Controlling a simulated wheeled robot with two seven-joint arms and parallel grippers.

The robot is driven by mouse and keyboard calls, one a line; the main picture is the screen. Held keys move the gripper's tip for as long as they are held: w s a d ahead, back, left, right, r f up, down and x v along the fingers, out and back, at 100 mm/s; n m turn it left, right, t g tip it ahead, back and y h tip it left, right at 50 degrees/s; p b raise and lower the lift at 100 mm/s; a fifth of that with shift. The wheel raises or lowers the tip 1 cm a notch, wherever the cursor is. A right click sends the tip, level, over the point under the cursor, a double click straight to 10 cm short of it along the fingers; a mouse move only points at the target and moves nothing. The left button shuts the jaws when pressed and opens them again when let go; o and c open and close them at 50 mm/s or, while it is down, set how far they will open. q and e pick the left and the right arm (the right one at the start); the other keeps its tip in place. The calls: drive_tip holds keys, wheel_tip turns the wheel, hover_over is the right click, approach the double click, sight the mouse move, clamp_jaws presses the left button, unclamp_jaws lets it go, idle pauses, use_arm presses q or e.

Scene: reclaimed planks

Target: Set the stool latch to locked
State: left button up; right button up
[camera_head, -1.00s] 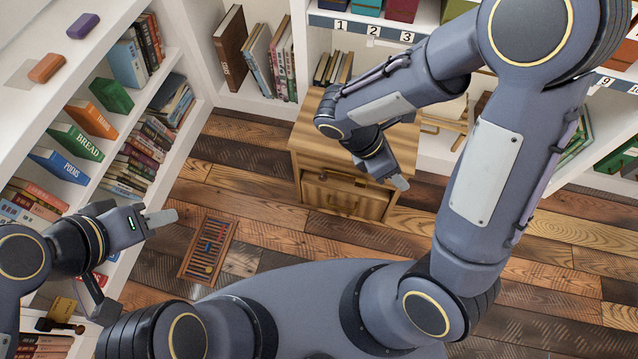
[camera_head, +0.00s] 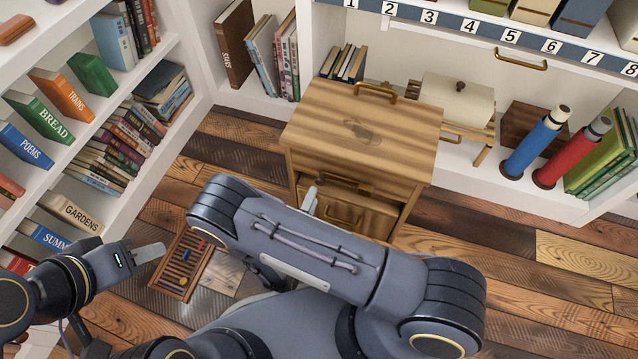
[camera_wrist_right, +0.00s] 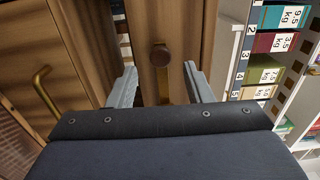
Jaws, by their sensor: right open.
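The wooden stool (camera_head: 370,120), a small box-like unit with a brass handle on top, stands on the plank floor in the middle of the head view. In the right wrist view a round dark brown knob (camera_wrist_right: 161,54), apparently the latch, sits on an upright wooden strip. My right gripper (camera_wrist_right: 160,85) is open, its fingers on either side of the knob's line with the knob a little beyond them. In the head view my arm mostly hides it; one fingertip (camera_head: 310,199) shows before the stool's front. My left gripper (camera_head: 148,253) is far left, away from the stool; its opening is unclear.
A tray of coloured rods (camera_head: 186,262) lies on the floor left of the stool. Bookshelves line the left side (camera_head: 65,130). Behind are a cream box (camera_head: 455,105) and blue (camera_head: 535,145) and red (camera_head: 572,150) cylinders. Floor to the right is clear.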

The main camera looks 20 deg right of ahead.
sight(319, 184)
drive_tip(key=b+x, duration=0.1)
drive_tip(key=x, duration=0.5)
drive_tip(key=shift+w+d, duration=0.2)
drive_tip(key=shift+d, duration=0.1)
clamp_jaws()
